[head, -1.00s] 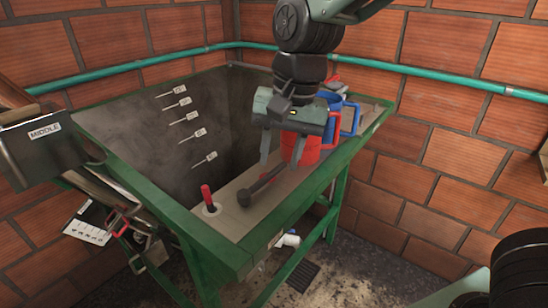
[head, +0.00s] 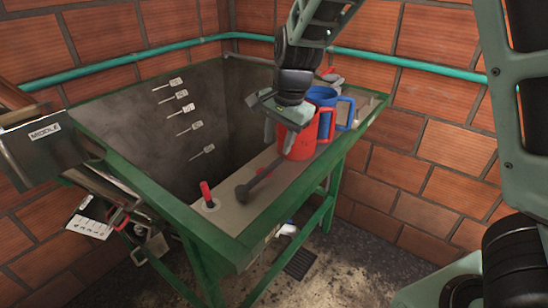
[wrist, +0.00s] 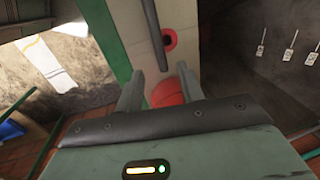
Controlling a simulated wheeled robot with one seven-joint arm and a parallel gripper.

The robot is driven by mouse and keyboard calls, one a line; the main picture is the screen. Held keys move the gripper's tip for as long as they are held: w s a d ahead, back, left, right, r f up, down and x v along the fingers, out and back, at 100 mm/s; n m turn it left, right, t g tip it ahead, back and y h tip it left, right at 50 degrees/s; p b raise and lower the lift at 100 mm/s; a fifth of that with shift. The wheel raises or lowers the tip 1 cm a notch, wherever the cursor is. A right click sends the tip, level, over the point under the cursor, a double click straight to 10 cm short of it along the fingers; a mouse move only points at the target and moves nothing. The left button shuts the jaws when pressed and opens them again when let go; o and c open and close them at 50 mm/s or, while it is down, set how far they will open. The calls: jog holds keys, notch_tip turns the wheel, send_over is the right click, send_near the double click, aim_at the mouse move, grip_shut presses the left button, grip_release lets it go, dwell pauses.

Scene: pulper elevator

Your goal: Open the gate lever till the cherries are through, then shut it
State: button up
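A short red-handled lever (head: 206,195) stands upright in a round pale socket on the ledge of the green-framed tank (head: 170,212). In the wrist view a red part with a dark centre (wrist: 170,40), likely this lever, lies beyond my fingertips. Another red handle (head: 121,223) is on the mechanism below the metal box marked MIDDLE (head: 45,133). I cannot tell which is the gate lever. My gripper (head: 279,145) is open and empty above the ledge, by the red mug (head: 302,142); its spread fingers also show in the wrist view (wrist: 160,73). No cherries are distinguishable.
A black bar (head: 258,178) with a thick end lies on the ledge between the mug and the lever. A blue mug (head: 325,97) stands behind the red one. Small tags (head: 182,107) line the tank's inner wall. A teal pipe (head: 420,61) runs along the brick walls.

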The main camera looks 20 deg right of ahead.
aim_at(273, 164)
jog(key=f, duration=0.4)
jog(key=w+f, duration=0.1)
jog(key=f, duration=0.1)
jog(key=shift+w+a+f, duration=0.1)
jog(key=shift+a+f, duration=0.25)
jog(key=shift+f, duration=0.05)
grip_shut()
